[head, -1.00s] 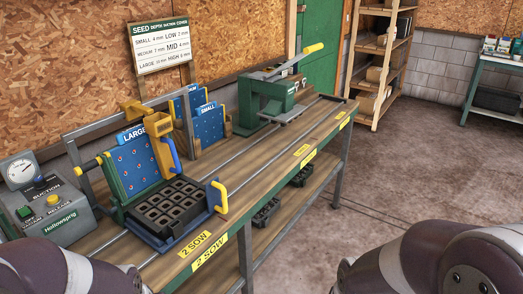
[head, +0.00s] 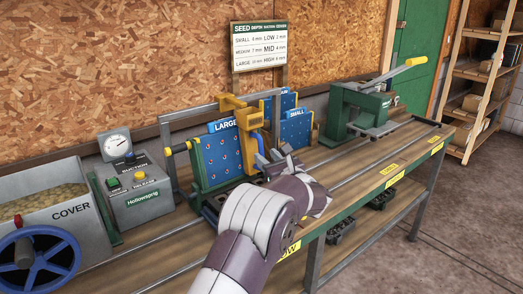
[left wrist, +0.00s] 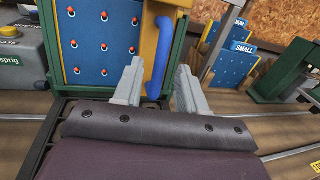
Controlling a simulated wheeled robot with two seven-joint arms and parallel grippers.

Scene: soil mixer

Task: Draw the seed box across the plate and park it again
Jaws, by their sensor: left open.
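The seed box (head: 247,119) is yellow, with a blue handle (head: 260,143), and stands at the right edge of the upright blue LARGE plate (head: 221,156). My left gripper (head: 275,161) is open and empty close to the handle. In the left wrist view the seed box (left wrist: 168,28) is straight ahead. There the left gripper's fingers (left wrist: 158,82) are on either side of the handle's line, with the handle (left wrist: 157,62) between them and not gripped. The plate (left wrist: 100,40) with its red-ringed holes fills the upper left. My right gripper is out of view.
A suction box (head: 139,200) with a gauge and a COVER bin (head: 72,214) with a blue wheel (head: 36,262) are at left. Blue SMALL plates (head: 297,128) and a green lever press (head: 362,108) stand to the right. The black cell tray is mostly hidden behind my arm.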

